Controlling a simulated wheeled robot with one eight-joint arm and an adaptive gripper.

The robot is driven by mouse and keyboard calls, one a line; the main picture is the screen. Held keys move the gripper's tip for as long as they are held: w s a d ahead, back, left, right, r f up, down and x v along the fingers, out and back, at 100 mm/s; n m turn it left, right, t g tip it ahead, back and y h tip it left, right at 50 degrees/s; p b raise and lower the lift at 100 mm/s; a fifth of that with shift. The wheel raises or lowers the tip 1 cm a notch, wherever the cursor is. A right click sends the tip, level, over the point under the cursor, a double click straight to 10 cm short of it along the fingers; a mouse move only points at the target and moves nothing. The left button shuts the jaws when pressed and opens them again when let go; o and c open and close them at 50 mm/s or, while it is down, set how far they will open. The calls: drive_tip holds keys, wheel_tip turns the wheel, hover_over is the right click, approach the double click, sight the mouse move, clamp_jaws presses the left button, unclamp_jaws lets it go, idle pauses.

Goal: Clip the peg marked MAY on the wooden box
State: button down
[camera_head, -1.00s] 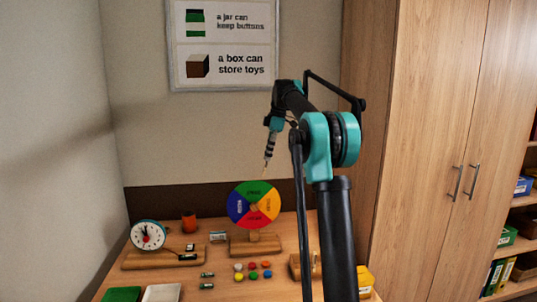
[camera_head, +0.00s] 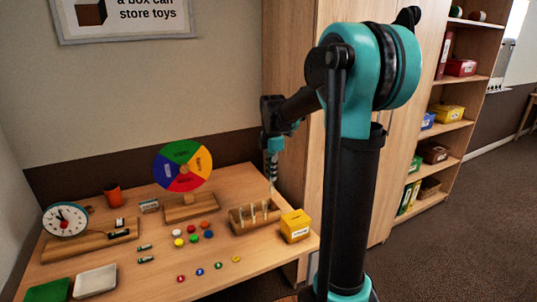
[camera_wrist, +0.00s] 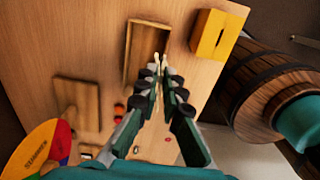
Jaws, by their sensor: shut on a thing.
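My gripper (camera_head: 272,177) points down and is shut on a thin pale peg (camera_head: 271,189), just above the right end of the wooden box. In the wrist view the fingers (camera_wrist: 163,78) close around pale wood at their tips, with the open wooden box (camera_wrist: 129,52) beyond them. In the head view the wooden box (camera_head: 238,228) is long and low, and a few pale upright pegs (camera_head: 253,213) show along it. No marking on the held peg is legible. I cannot tell whether it touches the box.
A yellow box (camera_head: 295,228) stands close to the right of the wooden box. A coloured season wheel (camera_head: 183,165) on a wooden base stands to the left. Coloured buttons (camera_head: 193,238) lie in front of it. A toy clock (camera_head: 65,219) and a white tray (camera_head: 96,281) are further left.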

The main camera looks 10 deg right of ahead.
wheel_tip(320, 180, down, 6)
drive_tip(key=s+d, duration=0.1)
drive_tip(key=shift+f, duration=0.15)
idle(0.5)
drive_tip(key=shift+s+d+f, duration=0.1)
drive_tip(key=shift+f, duration=0.45)
idle(1.3)
drive_tip(key=shift+f, duration=0.25)
drive_tip(key=shift+f, duration=0.35)
idle(0.4)
drive_tip(key=shift+f, duration=0.35)
drive_tip(key=shift+f, duration=0.1)
